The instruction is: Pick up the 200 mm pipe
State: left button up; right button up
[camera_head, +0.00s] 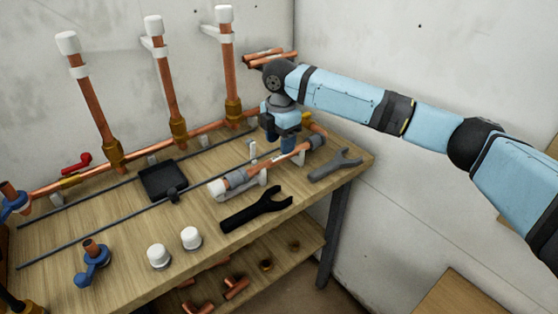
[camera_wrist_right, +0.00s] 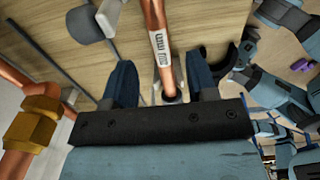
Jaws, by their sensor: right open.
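A copper pipe (camera_head: 290,155) with a white label lies near the table's right end, raised on light grey supports. In the right wrist view the same pipe (camera_wrist_right: 153,15) runs down the middle; its label shows "mm", but I cannot read the number clearly. My right gripper (camera_head: 279,140) is just above the pipe in the head view. In the wrist view its blue fingers (camera_wrist_right: 161,80) are apart, one on each side of the pipe's line, with nothing between them gripped. Whether they reach down around the pipe I cannot tell. My left gripper is out of view.
Black (camera_head: 256,208) and grey (camera_head: 336,164) wrenches lie beside the pipe. Three capped copper risers (camera_head: 168,92) stand on a manifold behind. A lower shelf holds fittings (camera_head: 236,288).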

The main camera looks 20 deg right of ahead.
aim_at(279, 156)
jog(key=f, duration=0.2)
jog(key=f+b, duration=0.1)
jog(key=f, duration=0.1)
jog(key=shift+s+a+f, duration=0.1)
jog(key=shift+a, duration=0.1)
jog(key=shift+f, duration=0.15)
grip_shut()
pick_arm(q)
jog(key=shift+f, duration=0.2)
